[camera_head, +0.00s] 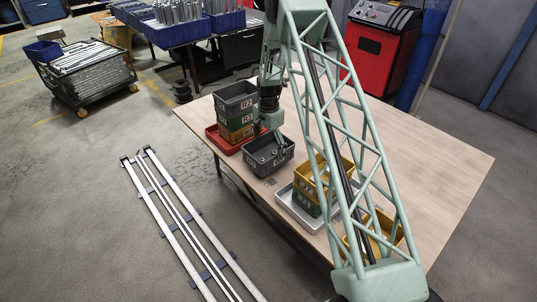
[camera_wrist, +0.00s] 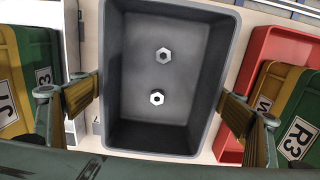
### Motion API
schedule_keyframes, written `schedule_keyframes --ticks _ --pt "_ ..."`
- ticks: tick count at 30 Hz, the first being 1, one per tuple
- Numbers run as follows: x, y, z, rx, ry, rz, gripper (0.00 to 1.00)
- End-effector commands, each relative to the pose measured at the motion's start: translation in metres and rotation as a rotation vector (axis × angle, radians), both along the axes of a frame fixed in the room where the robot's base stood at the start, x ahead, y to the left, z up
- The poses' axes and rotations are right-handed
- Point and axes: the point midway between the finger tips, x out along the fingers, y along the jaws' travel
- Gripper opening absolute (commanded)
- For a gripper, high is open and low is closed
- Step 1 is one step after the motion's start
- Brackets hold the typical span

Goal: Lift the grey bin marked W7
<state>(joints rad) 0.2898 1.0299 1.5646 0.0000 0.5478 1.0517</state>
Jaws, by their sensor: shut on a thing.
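A grey bin (camera_head: 262,160) sits at the middle of the table's left side in the head view, between two stacks. Its label is too small for me to read. In the wrist view the grey bin (camera_wrist: 125,60) is seen from above, with two hex nuts (camera_wrist: 164,55) on its floor. My gripper (camera_wrist: 162,95) has a finger at each of its long side walls and is shut on it. In the head view my gripper (camera_head: 270,142) comes down over the bin. I cannot tell whether its base touches the table.
A red tray (camera_head: 222,145) holds a stack topped by another grey bin (camera_head: 236,98). A silver tray (camera_head: 290,212) holds a yellow bin (camera_head: 308,178) over a green one. Another yellow bin (camera_head: 396,236) is partly hidden by my arm. The table's right side (camera_head: 440,165) is clear.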

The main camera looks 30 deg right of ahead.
Motion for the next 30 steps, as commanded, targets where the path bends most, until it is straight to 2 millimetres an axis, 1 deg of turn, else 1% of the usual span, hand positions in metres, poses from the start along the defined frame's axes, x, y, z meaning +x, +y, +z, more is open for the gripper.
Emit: schedule_keyframes --ticks 1,6,13,18,30 --pt "0.001 0.000 0.009 -0.001 -0.003 0.000 0.77" --pt "0.001 0.000 0.033 0.000 -0.003 0.000 0.77" --pt "0.001 0.000 0.056 -0.001 -0.002 0.000 0.77" --pt "0.001 0.000 0.062 -0.001 -0.001 0.000 0.77" --pt "0.001 0.000 0.063 -0.001 -0.001 0.000 0.77"
